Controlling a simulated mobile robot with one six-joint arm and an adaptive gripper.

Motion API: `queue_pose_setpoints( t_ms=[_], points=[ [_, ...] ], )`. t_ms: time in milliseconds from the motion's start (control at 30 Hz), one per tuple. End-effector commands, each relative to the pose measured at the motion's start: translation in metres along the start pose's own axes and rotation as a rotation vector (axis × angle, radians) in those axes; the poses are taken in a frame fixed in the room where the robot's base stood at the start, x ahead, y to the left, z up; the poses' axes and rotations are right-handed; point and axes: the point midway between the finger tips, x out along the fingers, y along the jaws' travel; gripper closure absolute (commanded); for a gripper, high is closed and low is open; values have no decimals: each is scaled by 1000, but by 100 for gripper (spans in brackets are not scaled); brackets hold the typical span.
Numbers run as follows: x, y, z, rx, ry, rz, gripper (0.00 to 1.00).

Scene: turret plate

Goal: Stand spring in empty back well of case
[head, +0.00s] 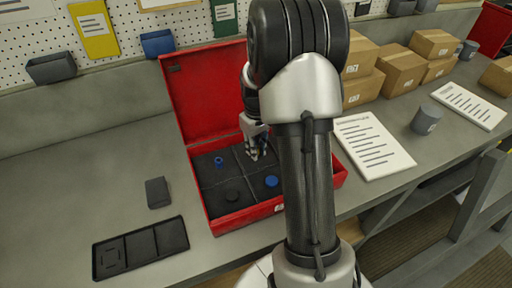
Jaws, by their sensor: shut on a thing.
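The red case (247,220) stands open on the bench, its lid raised at the back. Its dark insert is split into four wells. My gripper (257,155) points down at the back right well, with its fingertips low in or just over it. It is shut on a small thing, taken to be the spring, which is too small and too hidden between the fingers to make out. The back left well holds a small blue part (219,161). The front left well holds a dark round part (232,196), and the front right well holds a blue disc (271,181).
A dark block (157,192) and a black divided tray (140,249) lie left of the case. A printed sheet (372,142), a grey cylinder (426,119) and several cardboard boxes (402,70) are at the right. The bench's left is clear.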

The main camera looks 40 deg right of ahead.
Motion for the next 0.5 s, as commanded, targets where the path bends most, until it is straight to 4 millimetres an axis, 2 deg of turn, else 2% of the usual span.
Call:
queue_pose_setpoints(
  t_ms=[33,67,100,400,500],
  points=[
    [0,0,0,0,0,0,98],
    [0,0,0,0,0,0,81],
    [0,0,0,0,0,0,78],
    [0,0,0,0,0,0,59],
    [0,0,0,0,0,0,59]
  ],
)
